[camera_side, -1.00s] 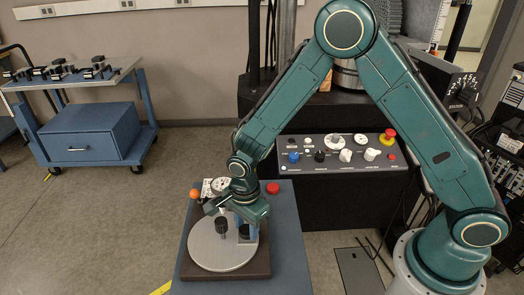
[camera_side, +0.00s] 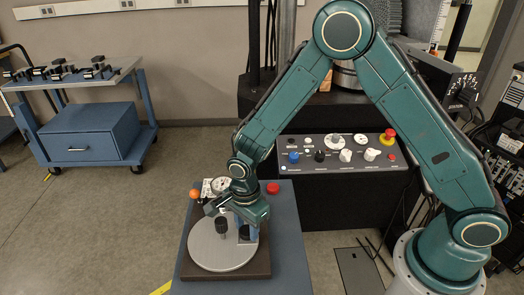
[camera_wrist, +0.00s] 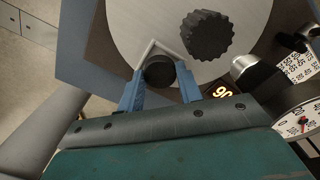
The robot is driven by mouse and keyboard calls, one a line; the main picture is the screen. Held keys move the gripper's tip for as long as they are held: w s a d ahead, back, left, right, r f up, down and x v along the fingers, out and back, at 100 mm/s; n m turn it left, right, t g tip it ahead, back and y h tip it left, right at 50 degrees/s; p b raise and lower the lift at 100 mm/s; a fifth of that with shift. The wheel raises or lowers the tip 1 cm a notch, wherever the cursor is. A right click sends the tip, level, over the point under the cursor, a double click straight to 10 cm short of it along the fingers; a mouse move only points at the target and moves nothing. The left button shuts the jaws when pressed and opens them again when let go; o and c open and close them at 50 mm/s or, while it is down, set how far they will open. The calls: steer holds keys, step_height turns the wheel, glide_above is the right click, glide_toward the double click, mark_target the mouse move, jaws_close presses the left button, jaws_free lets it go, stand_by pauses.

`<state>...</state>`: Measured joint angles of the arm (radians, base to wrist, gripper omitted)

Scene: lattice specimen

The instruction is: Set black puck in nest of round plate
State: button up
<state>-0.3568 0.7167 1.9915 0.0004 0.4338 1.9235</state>
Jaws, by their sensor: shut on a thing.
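The round plate (camera_side: 208,254) is a pale metal disc on a dark square base; in the wrist view its surface (camera_wrist: 150,20) fills the top. A pale V-shaped nest (camera_wrist: 146,49) lies on it near the edge. My gripper (camera_wrist: 160,82) has two blue fingers, shut on the black puck (camera_wrist: 159,72). The puck sits at the mouth of the V, between its arms; I cannot tell whether it rests on the plate. In the side view my gripper (camera_side: 246,232) is low over the plate's right part, and the puck is hard to make out.
A ribbed black knob (camera_wrist: 208,36) stands on the plate close by the nest, also seen in the side view (camera_side: 221,229). A dial gauge (camera_wrist: 300,125) and a metal cylinder (camera_wrist: 250,72) are near my gripper. A red button (camera_side: 273,188) and orange ball (camera_side: 195,194) sit behind.

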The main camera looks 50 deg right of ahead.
steer(key=shift+f, duration=0.5)
stand_by(0.7)
steer(key=o, duration=1)
steer(key=shift+s, duration=0.1)
steer(key=shift+s+f, duration=0.1)
steer(key=shift+o, duration=0.9)
steer(key=shift+o, duration=0.7)
